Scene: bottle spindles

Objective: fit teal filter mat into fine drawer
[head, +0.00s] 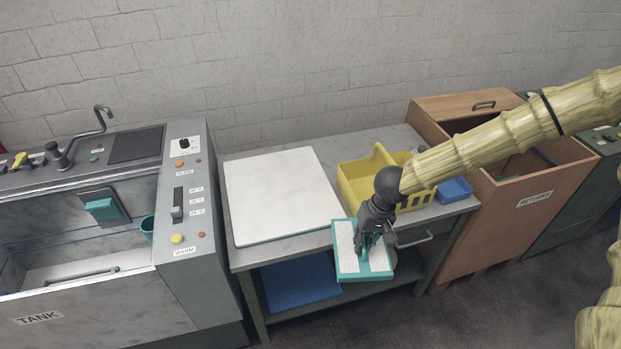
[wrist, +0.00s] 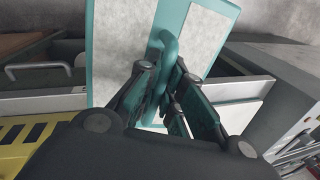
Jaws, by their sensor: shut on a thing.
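The teal filter mat (head: 346,262) is a white panel in a teal frame with a teal handle. My gripper (head: 370,240) is shut on it and holds it in the air before the front right part of the grey table. In the wrist view the mat (wrist: 115,45) fills the upper middle, and my gripper (wrist: 170,90) is closed around its teal handle (wrist: 168,55). My fingers hide part of the handle and panel. I cannot identify the fine drawer for certain in either view.
A white board (head: 280,193) lies on the grey table (head: 235,256). A yellow crate (head: 358,182) and a blue box (head: 454,190) stand at its right. The TANK machine (head: 195,250) is at left, the wooden RETURNS bin (head: 480,235) at right. A blue item (head: 300,282) lies on the shelf below.

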